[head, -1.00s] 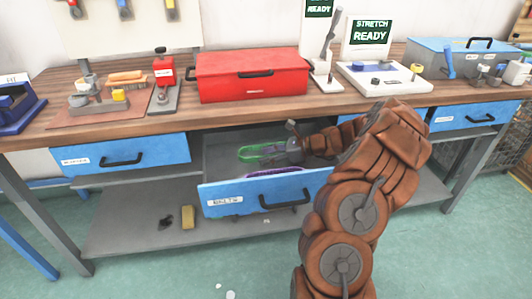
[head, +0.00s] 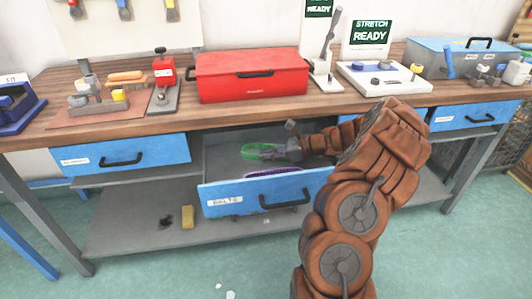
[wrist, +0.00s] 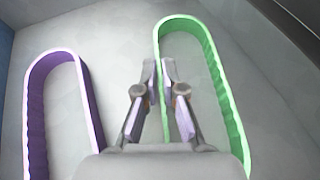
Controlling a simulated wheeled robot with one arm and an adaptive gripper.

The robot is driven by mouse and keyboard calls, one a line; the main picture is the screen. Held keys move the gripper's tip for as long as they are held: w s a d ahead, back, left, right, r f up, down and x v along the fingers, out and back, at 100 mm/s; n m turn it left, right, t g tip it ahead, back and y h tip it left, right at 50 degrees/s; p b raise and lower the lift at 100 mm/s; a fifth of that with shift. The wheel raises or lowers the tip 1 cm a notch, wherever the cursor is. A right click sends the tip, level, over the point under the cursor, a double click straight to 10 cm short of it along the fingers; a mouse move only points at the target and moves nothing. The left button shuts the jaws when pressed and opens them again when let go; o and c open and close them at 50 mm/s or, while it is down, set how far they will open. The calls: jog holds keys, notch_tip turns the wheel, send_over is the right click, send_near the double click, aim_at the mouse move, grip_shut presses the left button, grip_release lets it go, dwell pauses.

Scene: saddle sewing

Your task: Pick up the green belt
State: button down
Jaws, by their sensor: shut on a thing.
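The green belt (wrist: 216,75) is a long upright loop lying in the open blue drawer (head: 226,203); it also shows in the head view (head: 255,150). My gripper (wrist: 159,66) is shut on the left wall of this loop, with one finger on each side of it. The far curved end and right wall of the belt stand clear of the fingers. In the head view my gripper (head: 281,151) is inside the drawer, at the right part of the belt. The belt's near end is hidden behind my gripper in the wrist view.
A purple belt (wrist: 38,110) lies left of the green one in the same drawer. The drawer front and walls surround my gripper. The wooden tabletop (head: 225,117) overhangs above, with a red toolbox (head: 250,78) on it.

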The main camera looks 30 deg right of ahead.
jog(key=shift+r, duration=0.1)
notch_tip(320, 180, up, 7)
jog(key=shift+s+r+p, duration=0.1)
jog(key=shift+r+p, duration=0.05)
jog(key=shift+p, duration=0.25)
jog(key=s+d, duration=1.2)
jog(key=shift+s+d+f, duration=0.25)
jog(key=shift+d, duration=0.15)
